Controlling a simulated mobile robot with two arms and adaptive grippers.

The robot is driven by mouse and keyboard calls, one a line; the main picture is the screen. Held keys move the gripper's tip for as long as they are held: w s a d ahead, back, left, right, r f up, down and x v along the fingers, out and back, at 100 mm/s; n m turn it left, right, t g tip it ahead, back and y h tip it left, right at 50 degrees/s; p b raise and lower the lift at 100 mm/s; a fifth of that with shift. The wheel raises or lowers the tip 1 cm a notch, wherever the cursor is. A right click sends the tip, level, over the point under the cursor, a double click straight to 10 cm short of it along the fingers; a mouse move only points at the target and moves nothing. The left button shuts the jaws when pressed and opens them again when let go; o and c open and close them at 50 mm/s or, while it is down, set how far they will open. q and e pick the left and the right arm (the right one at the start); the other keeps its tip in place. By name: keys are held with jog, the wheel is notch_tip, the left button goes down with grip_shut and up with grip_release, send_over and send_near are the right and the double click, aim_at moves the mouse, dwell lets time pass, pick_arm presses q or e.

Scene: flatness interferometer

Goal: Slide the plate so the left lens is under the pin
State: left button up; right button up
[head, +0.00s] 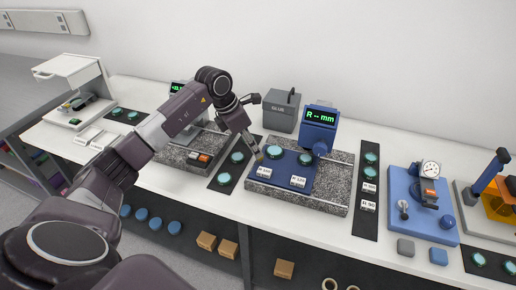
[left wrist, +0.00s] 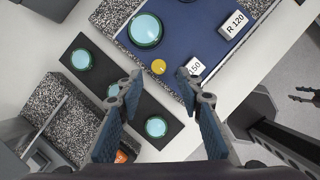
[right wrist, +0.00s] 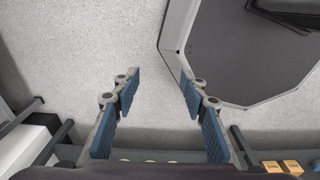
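The blue plate (head: 285,178) lies on a speckled granite base (head: 322,200) and carries two teal lenses. The left lens (head: 273,152) is near its left end; the right lens (head: 305,158) is close to the blue gauge (head: 318,133). The gauge display reads "R -- mm". I cannot make out its pin. My left gripper (head: 255,149) is just by the plate's left end. In the left wrist view its open fingers (left wrist: 158,84) point toward a small yellow knob (left wrist: 158,67) on the plate, with no visible grip. My right gripper (right wrist: 157,82) is open and empty above the floor.
A dark strip with teal discs (head: 229,170) lies left of the granite base, another (head: 367,190) right of it. A second granite instrument (head: 190,155) stands further left. A grey box (head: 281,110) is behind.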

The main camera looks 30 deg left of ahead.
pick_arm(q)
jog(key=x, duration=0.3)
jog(key=shift+w+r, duration=0.15)
jog(key=shift+w+f+p, duration=0.2)
jog(key=shift+f+p, duration=0.15)
jog(key=shift+f, duration=0.25)
grip_shut()
pick_arm(e)
jog(key=shift+w+r, duration=0.3)
jog(key=shift+r, duration=0.3)
